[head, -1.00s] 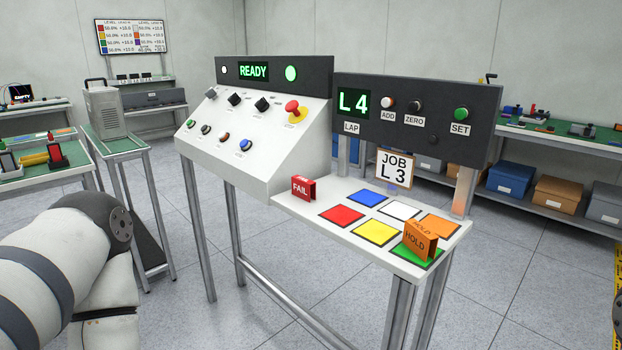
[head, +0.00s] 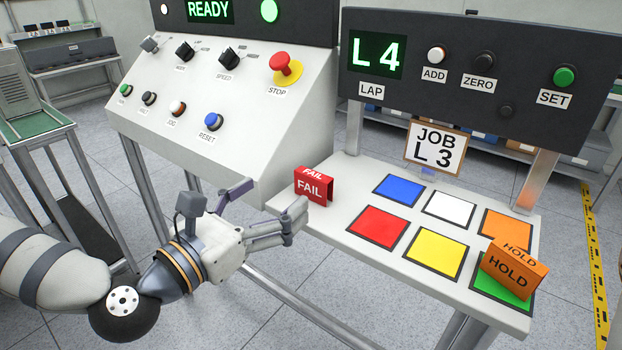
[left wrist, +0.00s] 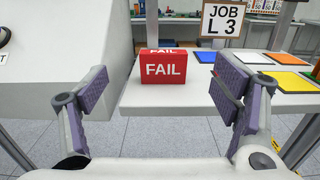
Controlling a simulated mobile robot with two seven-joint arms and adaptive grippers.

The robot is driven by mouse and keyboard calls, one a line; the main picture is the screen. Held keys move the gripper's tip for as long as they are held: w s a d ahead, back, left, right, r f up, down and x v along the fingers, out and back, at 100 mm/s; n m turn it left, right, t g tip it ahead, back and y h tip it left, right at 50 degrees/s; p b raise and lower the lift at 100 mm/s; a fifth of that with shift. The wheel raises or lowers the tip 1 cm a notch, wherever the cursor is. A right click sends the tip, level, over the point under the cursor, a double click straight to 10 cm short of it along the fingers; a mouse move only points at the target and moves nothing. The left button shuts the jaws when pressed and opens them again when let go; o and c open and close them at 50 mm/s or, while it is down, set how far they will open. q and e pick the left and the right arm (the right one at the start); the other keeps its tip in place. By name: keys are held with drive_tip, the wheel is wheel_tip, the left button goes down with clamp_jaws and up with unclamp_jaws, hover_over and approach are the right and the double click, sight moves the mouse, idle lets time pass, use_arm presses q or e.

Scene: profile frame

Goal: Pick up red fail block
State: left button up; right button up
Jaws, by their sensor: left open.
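The red FAIL block (head: 313,186) stands at the left end of the white shelf (head: 343,216), beside the sloped console. It also shows in the left wrist view (left wrist: 163,68), upright, beyond and between my open fingers. My left gripper (head: 272,212) is open and empty, to the left of the block and apart from it. In the left wrist view its two padded fingers (left wrist: 160,92) stand wide on either side of the block's line. My right gripper is not in view.
An orange HOLD block (head: 513,270) stands on the green square at the shelf's right. Several coloured squares, such as the red one (head: 377,234), lie between. The console (head: 225,120) rises left of the block. A JOB L3 sign (head: 436,147) stands behind the squares.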

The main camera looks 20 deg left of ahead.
sight(310, 178)
use_arm(q)
drive_tip(key=w+b, duration=0.1)
drive_tip(key=w+d+f+b, duration=0.1)
drive_tip(key=w, duration=0.1)
drive_tip(key=w+d+f+b, duration=0.1)
drive_tip(key=shift+w+d+f, duration=0.1)
drive_tip(key=shift+w+d, duration=0.05)
drive_tip(key=shift+w, duration=0.15)
drive_tip(key=x, duration=0.2)
drive_tip(key=r+x, duration=0.1)
drive_tip(key=x, duration=0.2)
drive_tip(key=shift+r, duration=0.1)
drive_tip(key=shift+w+d, duration=0.1)
drive_tip(key=shift+w, duration=0.25)
drive_tip(key=c, duration=1)
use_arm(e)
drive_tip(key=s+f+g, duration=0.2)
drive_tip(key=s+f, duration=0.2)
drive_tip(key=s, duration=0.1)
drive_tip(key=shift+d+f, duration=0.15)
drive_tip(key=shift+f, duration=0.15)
